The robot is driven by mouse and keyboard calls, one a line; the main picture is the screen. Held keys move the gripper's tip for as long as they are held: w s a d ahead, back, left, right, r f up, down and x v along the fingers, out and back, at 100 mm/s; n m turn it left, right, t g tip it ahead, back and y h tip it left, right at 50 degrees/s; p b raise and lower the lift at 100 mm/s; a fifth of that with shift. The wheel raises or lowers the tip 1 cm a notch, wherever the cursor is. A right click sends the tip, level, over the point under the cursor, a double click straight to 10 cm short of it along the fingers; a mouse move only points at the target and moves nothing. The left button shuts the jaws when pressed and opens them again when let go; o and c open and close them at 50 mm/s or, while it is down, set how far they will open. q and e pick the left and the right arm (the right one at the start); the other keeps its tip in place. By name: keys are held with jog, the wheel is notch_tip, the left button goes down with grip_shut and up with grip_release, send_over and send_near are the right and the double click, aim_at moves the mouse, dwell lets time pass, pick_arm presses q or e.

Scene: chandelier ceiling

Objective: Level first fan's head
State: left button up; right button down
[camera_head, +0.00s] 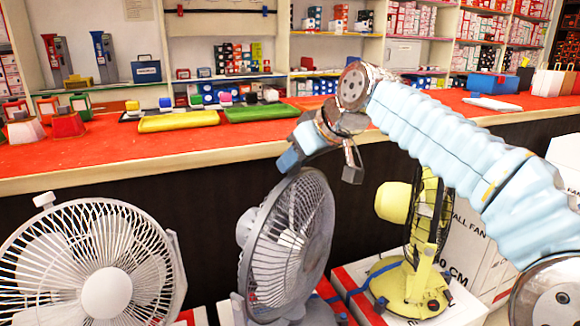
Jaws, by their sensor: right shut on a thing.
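A grey fan (290,240) stands in the middle, its round cage turned to the right and its head tilted a little. A white fan (92,262) stands at the left, facing me. A yellow fan (425,240) stands at the right on a white and red box. I cannot tell which one counts as the first fan. My right gripper (318,162) comes in from the right and is shut on the top rim of the grey fan's cage. The exact contact is partly hidden by the fingers. My left gripper is out of view.
A long counter with a red top (140,150) runs behind the fans, with a yellow tray (178,121) and a green tray (262,112) on it. A large white fan carton (480,250) stands behind the yellow fan. Shelves with small boxes fill the back.

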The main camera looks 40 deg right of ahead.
jog(key=shift+s+f, duration=0.1)
jog(key=c, duration=0.7)
grip_release()
jog(key=shift+c, duration=0.2)
jog(key=p+v, duration=0.2)
jog(key=v, duration=1.2)
jog(key=shift+d, duration=0.15)
